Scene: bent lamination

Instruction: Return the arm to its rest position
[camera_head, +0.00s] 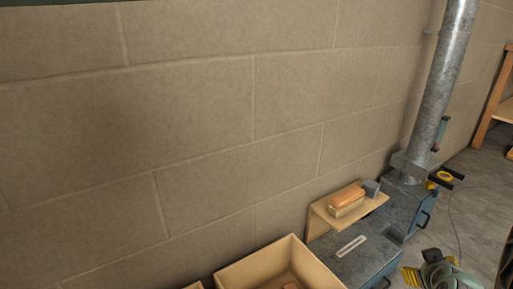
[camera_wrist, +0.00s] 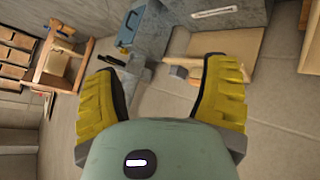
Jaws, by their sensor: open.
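My gripper shows at the lower right of the head view, with its yellow fingers (camera_head: 411,279) low over the floor side of the room. In the wrist view my gripper (camera_wrist: 160,70) has its two yellow fingers spread wide apart. Nothing is held between them. The rest of my arm is mostly out of the frame. The gripper is apart from the grey bench (camera_head: 372,258) along the wall.
A light wooden bent board (camera_head: 318,217) on the bench carries an orange-topped wooden block (camera_head: 347,196). A grey metal duct (camera_head: 440,85) rises behind. An open wooden box (camera_head: 240,272) stands at the bottom. A wooden shelf (camera_wrist: 56,62) shows in the wrist view.

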